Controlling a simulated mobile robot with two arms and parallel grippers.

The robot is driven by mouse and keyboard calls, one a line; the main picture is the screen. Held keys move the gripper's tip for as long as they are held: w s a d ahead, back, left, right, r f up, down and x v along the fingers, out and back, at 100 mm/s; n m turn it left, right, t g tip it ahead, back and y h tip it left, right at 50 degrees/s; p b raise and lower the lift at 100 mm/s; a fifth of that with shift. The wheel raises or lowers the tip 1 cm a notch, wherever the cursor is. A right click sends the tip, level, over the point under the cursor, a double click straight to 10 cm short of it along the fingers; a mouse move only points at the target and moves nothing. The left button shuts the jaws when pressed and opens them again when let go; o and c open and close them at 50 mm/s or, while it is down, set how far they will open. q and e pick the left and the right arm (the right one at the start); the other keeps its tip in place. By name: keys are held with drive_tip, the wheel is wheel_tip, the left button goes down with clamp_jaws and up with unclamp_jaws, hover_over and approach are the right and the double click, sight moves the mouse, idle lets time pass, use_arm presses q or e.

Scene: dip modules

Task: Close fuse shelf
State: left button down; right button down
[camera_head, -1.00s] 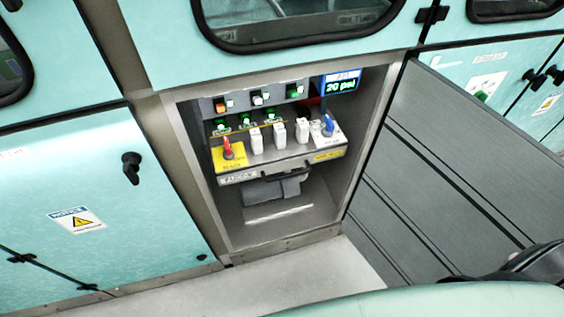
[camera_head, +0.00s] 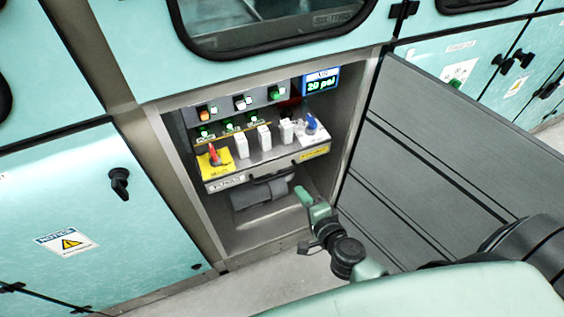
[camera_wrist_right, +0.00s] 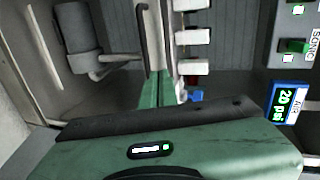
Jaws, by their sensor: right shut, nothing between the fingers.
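The fuse shelf (camera_head: 236,174) is a grey sliding panel in the open cabinet bay, with white fuses, a red switch, a blue switch and a black front handle (camera_head: 272,175). It stands out toward the cabinet opening. My right gripper (camera_head: 304,194) is shut and empty, just in front of and below the right end of the shelf. In the right wrist view, the gripper (camera_wrist_right: 170,92) points toward the shelf front, with the handle (camera_wrist_right: 146,40) and white fuses (camera_wrist_right: 190,36) beyond it. I cannot tell whether it touches the shelf. My left gripper is not in view.
The cabinet door (camera_head: 430,150) is swung open on the right, close to my right arm. A display (camera_head: 320,81) reading 20 psi sits above the shelf. A grey cylinder (camera_head: 258,196) is under the shelf. The floor in front is clear.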

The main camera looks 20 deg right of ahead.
drive_tip(key=r, duration=0.1)
approach(276, 153)
drive_tip(key=shift+m, duration=0.3)
drive_tip(key=x, duration=0.2)
drive_tip(key=f+b+x, duration=0.1)
drive_tip(key=x, duration=0.1)
drive_tip(key=shift+w+f, duration=0.1)
drive_tip(key=shift+w, duration=0.3)
drive_tip(key=w+p, duration=0.1)
drive_tip(key=w, duration=0.3)
drive_tip(key=shift+w+a, duration=0.1)
drive_tip(key=shift+w, duration=0.35)
drive_tip(key=shift+r, duration=0.25)
